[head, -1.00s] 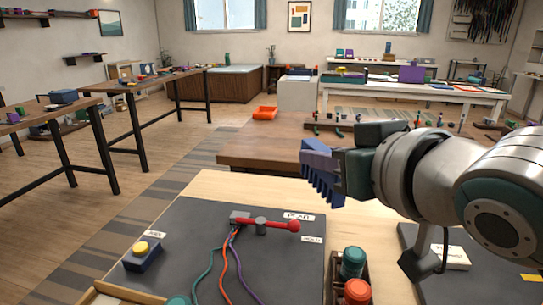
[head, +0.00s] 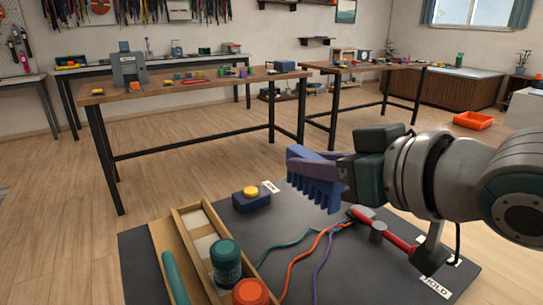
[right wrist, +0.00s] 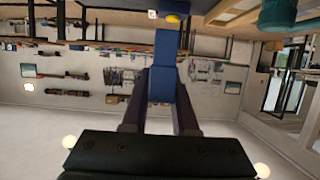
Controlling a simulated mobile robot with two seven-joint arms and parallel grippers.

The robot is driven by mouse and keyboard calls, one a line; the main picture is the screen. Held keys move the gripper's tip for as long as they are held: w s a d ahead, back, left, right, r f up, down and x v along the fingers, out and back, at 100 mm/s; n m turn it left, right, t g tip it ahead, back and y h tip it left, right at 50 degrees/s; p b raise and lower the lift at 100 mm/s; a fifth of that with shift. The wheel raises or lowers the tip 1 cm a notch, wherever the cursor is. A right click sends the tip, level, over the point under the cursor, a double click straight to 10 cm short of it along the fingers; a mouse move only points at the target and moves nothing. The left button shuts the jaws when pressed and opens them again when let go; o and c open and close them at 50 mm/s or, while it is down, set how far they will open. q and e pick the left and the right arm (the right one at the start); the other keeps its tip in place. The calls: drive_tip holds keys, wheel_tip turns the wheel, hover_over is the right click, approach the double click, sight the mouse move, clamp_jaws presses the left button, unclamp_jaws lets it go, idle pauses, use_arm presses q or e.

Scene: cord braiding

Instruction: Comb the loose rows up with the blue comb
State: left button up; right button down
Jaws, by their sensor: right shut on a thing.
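My right gripper (head: 340,176) is shut on the blue comb (head: 318,190). The comb is held in the air above the far part of the dark mat, teeth pointing down. In the right wrist view the comb (right wrist: 161,70) sits between the two dark purple fingers. Three cords lie on the mat: teal (head: 287,243), orange (head: 303,256) and purple (head: 321,262). They meet at the clamp with a red lever (head: 385,232), below and right of the comb. The comb appears apart from the cords. Loose rows cannot be made out. My left gripper is not in view.
A blue box with a yellow button (head: 251,192) stands at the mat's far edge. A wooden tray (head: 187,270) is at the left, with teal (head: 225,258) and orange (head: 250,292) spools at its near end. A HOLD label (head: 436,287) lies right. Workbenches stand beyond open floor.

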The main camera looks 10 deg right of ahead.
drive_tip(key=shift+f+b, duration=0.55)
wheel_tip(320, 180, down, 5)
drive_tip(key=b, duration=0.5)
drive_tip(key=shift+r, duration=0.1)
drive_tip(key=shift+f+b, duration=1)
drive_tip(key=shift+f, duration=0.35)
drive_tip(key=shift+w+d, duration=0.2)
drive_tip(key=shift+d, duration=0.3)
drive_tip(key=shift+w+d, duration=0.2)
drive_tip(key=shift+d, duration=0.3)
drive_tip(key=shift+r, duration=0.1)
